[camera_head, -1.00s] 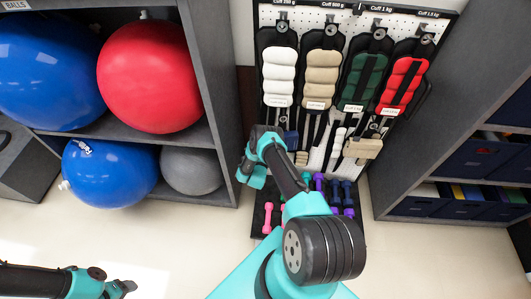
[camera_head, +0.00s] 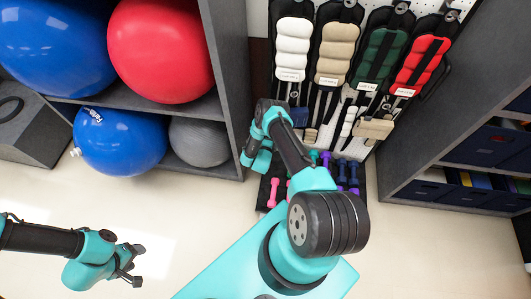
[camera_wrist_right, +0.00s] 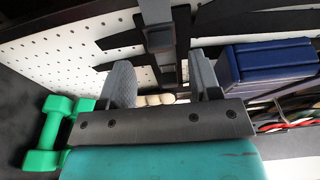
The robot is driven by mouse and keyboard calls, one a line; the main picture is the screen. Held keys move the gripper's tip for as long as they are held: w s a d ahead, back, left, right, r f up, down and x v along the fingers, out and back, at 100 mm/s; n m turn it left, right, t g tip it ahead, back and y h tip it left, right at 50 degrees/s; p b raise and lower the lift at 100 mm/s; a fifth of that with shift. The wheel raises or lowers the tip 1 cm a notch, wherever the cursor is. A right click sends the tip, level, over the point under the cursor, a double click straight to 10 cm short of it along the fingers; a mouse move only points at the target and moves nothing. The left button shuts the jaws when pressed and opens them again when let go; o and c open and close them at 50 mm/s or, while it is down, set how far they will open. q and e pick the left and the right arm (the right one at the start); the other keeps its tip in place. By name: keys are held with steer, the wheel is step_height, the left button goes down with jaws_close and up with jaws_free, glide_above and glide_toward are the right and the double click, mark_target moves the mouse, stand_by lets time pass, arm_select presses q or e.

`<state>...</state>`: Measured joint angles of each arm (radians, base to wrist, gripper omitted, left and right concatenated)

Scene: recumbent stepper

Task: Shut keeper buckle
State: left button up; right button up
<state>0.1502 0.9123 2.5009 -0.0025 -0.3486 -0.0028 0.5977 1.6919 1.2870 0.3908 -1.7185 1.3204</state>
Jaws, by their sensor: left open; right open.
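My right gripper (camera_wrist_right: 161,82) is open, one finger on each side of the strap's line, with nothing clearly held. In the head view my right arm reaches to the board below the white cuff (camera_head: 293,48), and its fingertips are hard to make out. My left gripper (camera_head: 132,264) is open and empty above the floor at lower left.
Tan (camera_head: 333,53), green (camera_head: 379,57) and red cuffs (camera_head: 422,65) hang beside the white one. A blue block-like item (camera_wrist_right: 270,60) is close right of my right gripper; a green dumbbell (camera_wrist_right: 50,135) is at left. Shelves flank the board. The left floor is clear.

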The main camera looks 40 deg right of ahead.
steer(key=v, duration=1.1)
steer(key=shift+s+a, duration=0.25)
steer(key=shift+a, duration=0.1)
steer(key=s+d+f+n+t+y, duration=0.2)
steer(key=d+n+t+y, duration=0.2)
steer(key=d, duration=0.4)
steer(key=s+d+r+n+t+y, duration=0.2)
steer(key=s+n+t+y, duration=0.2)
steer(key=s+y, duration=0.3)
steer(key=shift+s+d+n, duration=0.15)
steer(key=shift+s+n, duration=0.1)
steer(key=shift+n, duration=0.25)
steer(key=shift+w, duration=0.1)
steer(key=x, duration=1.7)
steer(key=shift+r, duration=0.15)
steer(key=shift+w, duration=0.15)
